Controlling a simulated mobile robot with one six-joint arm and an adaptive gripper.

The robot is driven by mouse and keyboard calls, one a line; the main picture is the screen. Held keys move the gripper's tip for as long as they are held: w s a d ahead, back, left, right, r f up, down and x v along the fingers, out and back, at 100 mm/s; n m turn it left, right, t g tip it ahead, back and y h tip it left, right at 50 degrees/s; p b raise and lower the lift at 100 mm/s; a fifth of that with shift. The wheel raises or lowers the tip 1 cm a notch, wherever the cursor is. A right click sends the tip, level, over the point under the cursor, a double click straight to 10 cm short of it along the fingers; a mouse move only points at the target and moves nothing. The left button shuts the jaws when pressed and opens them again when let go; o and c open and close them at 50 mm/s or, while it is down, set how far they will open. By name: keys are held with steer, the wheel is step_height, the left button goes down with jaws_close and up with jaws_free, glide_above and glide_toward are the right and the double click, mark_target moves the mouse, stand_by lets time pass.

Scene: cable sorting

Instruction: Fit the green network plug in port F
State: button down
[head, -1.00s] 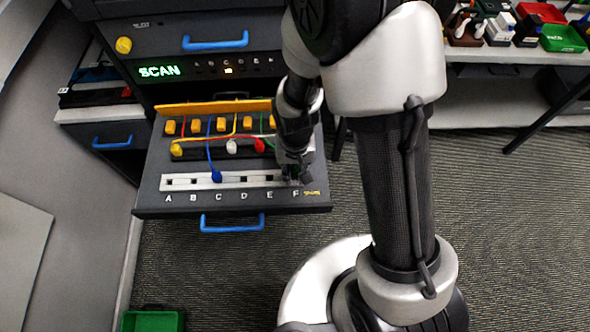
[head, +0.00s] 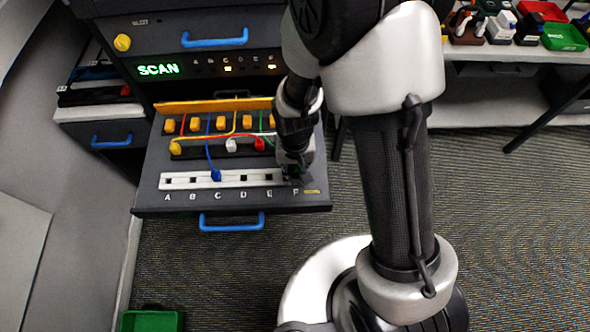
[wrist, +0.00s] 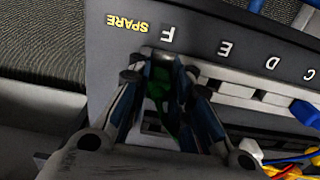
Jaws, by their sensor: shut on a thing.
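The green network plug (wrist: 160,92) sits between the fingers of my gripper (wrist: 160,76) in the wrist view, at the port strip (wrist: 236,92) beside the letter F. My gripper is shut on it. In the head view, my gripper (head: 293,172) covers the plug and port F at the right end of the white port strip (head: 198,182). The plug appears to be in port F, but its seating is hidden by the fingers. On the scan panel (head: 158,70), the lights under C and F are lit.
A blue plug (head: 216,175) stands in port C. White (head: 231,145), red (head: 259,144) and yellow (head: 175,148) plugs sit in the row behind, with cables running across. The drawer has a blue handle (head: 232,227) in front.

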steer(key=c, duration=1.4)
jaws_free()
steer(key=shift+o, duration=0.6)
steer(key=o, duration=0.4)
steer(key=shift+r+p, duration=2.85)
steer(key=shift+r, duration=0.65)
